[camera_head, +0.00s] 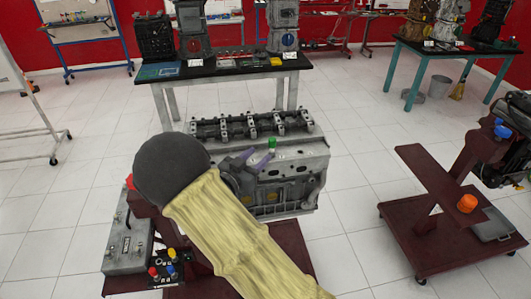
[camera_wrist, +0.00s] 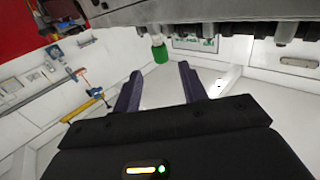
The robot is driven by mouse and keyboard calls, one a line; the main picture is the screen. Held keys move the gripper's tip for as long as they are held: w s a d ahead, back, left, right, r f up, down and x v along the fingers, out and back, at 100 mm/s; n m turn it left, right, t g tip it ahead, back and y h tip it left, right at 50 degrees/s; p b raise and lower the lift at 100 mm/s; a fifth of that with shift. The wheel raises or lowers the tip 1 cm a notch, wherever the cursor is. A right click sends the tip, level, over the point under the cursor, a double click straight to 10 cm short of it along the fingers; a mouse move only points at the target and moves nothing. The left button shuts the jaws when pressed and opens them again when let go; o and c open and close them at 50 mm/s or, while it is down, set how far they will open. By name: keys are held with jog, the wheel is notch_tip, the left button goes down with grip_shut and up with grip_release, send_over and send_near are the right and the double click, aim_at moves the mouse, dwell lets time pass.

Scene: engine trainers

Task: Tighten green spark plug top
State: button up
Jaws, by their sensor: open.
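The green spark plug top (camera_head: 271,144) stands up from the side ledge of the grey engine block (camera_head: 290,168), just below the row of valve gear. In the wrist view the green top (camera_wrist: 160,54) hangs from the engine's underside as pictured, on a pale stem. My gripper (camera_head: 249,160) is close to its left in the head view. In the wrist view the two purple fingers of my gripper (camera_wrist: 158,82) are apart with nothing between them. The green top lies beyond the fingertips, roughly in line with the gap, and appears apart from both fingers.
The engine sits on a dark red stand (camera_head: 290,245). A grey control box (camera_head: 127,245) is at the left. Another red stand (camera_head: 440,235) with an orange cap (camera_head: 467,203) is at the right. A black-topped table (camera_head: 225,67) stands behind. White tiled floor is open between them.

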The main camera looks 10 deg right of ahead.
jog(key=b+v, duration=0.1)
jog(key=v, duration=0.7)
jog(key=shift+s+a+b, duration=0.2)
jog(key=shift+a+b, duration=0.05)
jog(key=shift+b, duration=0.15)
jog(key=w+d+f+n+g+y, duration=0.1)
jog(key=w+d+f+n+y, duration=0.25)
jog(key=y, duration=0.55)
jog(key=s+d+n+g+y, duration=0.2)
jog(key=s+d+g, duration=0.2)
jog(key=s, duration=0.6)
jog(key=s+d+n+g+y, duration=0.2)
jog(key=s+d+g, duration=0.3)
jog(key=s, duration=0.5)
jog(key=shift+s+f+n, duration=0.35)
jog(key=shift+s+n, duration=0.05)
jog(key=shift+n, duration=0.45)
